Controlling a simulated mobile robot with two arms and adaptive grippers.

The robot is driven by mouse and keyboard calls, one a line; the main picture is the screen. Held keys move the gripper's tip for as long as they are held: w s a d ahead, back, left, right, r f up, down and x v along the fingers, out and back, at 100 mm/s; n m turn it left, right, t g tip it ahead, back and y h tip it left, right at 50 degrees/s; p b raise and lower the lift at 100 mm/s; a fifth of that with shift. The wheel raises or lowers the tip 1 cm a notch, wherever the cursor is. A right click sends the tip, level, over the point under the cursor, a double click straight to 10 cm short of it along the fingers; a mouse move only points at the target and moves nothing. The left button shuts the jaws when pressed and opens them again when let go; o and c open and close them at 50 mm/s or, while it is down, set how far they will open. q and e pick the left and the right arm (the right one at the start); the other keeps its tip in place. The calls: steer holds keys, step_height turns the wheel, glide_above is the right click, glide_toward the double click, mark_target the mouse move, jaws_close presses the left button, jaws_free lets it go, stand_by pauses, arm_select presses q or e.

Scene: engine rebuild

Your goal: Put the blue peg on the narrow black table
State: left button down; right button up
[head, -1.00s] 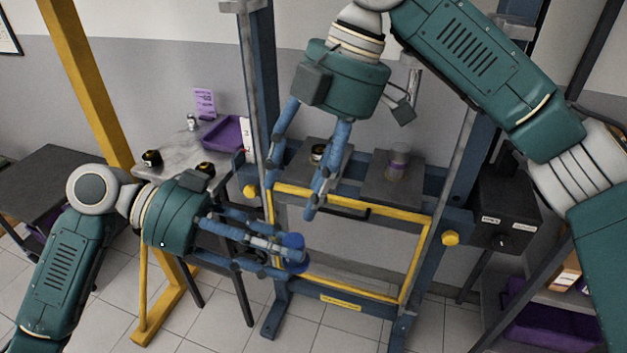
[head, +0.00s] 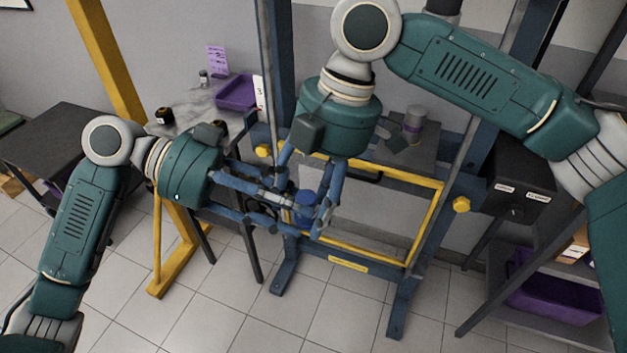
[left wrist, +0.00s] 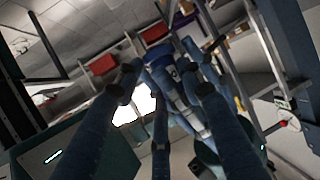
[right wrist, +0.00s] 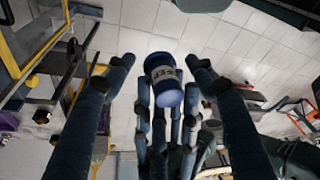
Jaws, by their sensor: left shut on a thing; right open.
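The blue peg (head: 306,203) is a short blue cylinder with a pale printed label, clear in the right wrist view (right wrist: 163,80). My left gripper (head: 299,214) is shut on it and holds it in the air in front of the press frame. My right gripper (head: 306,192) is open, its fingers reaching down on either side of the peg. In the right wrist view the peg lies between the right fingertips, with a gap on each side. A black table (head: 62,132) stands at the far left, its visible top mostly bare.
The blue and yellow press frame (head: 375,248) stands right behind both grippers. A grey table (head: 190,100) at the back left holds a purple bin (head: 237,92) and small parts. A black box (head: 508,190) and a shelf with a purple crate (head: 555,297) are at the right.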

steer(key=shift+f, duration=0.25)
arm_select(q)
steer(key=shift+r, duration=0.1)
arm_select(e)
steer(key=c, duration=1.2)
arm_select(q)
steer(key=c, duration=1)
jaws_free()
arm_select(e)
jaws_close()
